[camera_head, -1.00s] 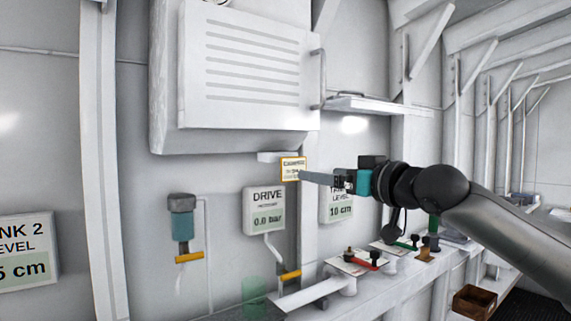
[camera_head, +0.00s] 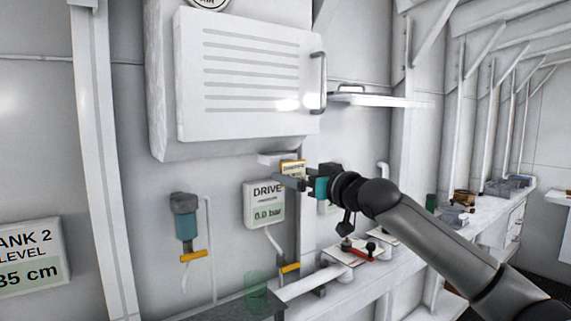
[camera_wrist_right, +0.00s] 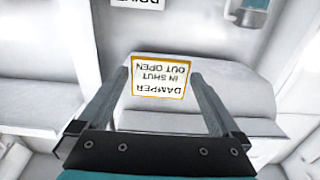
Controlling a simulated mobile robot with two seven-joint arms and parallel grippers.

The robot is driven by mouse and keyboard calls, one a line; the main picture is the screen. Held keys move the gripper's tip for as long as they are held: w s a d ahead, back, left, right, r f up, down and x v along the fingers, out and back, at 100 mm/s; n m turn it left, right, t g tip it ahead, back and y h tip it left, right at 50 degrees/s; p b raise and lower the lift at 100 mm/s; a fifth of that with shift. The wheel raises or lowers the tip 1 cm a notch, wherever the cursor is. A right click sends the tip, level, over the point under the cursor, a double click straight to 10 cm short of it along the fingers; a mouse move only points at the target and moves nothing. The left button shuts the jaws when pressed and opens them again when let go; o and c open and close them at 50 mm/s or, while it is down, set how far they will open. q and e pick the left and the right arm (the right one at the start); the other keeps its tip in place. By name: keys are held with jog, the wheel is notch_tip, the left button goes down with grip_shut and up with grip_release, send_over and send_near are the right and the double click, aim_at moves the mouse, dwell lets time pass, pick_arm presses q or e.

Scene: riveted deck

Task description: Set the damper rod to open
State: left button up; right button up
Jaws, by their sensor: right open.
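The yellow-edged damper label (camera_head: 293,167) is on the wall below the big louvred box. In the right wrist view the label (camera_wrist_right: 159,78) appears upside down and reads "DAMPER, IN SHUT, OUT OPEN". My right gripper (camera_head: 285,181) is open, with its fingers pointing left just below the label in the head view. In the right wrist view the label shows between the fingers of the gripper (camera_wrist_right: 154,97), and nothing is held. I cannot make out the damper rod in either view; the gripper may hide it. My left gripper is not in view.
The louvred box (camera_head: 250,80) with a side handle overhangs the label. A drive gauge panel (camera_head: 264,206) is just below left of my gripper. A white shelf (camera_head: 375,101) juts out at upper right. Red-handled valve gear (camera_head: 352,250) stands on the bench below.

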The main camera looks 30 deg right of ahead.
aim_at(293, 174)
jog(key=shift+w+a+p, duration=0.2)
jog(key=shift+w+p, duration=0.55)
jog(key=shift+w, duration=1.75)
jog(key=shift+c, duration=0.2)
grip_shut()
